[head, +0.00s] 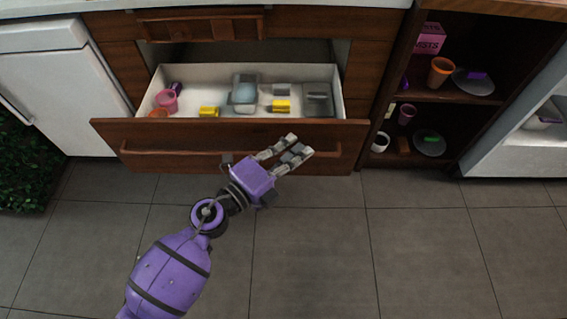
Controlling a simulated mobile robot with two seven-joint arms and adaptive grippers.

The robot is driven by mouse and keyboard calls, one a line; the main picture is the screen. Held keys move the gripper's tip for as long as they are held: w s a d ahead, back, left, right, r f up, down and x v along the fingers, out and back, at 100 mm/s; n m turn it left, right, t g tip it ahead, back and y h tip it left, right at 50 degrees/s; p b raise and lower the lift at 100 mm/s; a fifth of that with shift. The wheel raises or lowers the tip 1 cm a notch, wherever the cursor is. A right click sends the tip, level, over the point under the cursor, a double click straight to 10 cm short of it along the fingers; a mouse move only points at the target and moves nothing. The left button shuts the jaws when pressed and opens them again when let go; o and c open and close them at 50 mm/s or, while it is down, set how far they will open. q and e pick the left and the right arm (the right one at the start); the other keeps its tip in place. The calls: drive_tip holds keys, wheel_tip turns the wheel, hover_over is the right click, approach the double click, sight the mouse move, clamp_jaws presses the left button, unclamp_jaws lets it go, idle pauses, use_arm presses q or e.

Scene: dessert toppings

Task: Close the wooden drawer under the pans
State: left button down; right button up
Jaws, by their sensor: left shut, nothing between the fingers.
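The wooden drawer (110,128) under the counter is pulled out, and its light interior shows. A long wooden bar handle (190,149) runs across its front. Inside lie a pink cup (166,98), an orange item (158,113), yellow items (209,112), a clear bluish container (245,93) and a grey box-like item (318,98). My left gripper (299,146) is shut and empty, in front of the right half of the drawer front and overlapping the handle in the view. I cannot tell whether it touches the drawer. No pans show, and my right gripper is not in view.
At right, an open shelf unit (395,100) holds an orange cup (441,71), plates and a white cup (380,141). A white appliance (55,85) and a green plant (30,165) stand at left. The grey tiled floor (310,260) in front is clear.

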use_arm(q)
drive_tip(key=shift+w, duration=1.05)
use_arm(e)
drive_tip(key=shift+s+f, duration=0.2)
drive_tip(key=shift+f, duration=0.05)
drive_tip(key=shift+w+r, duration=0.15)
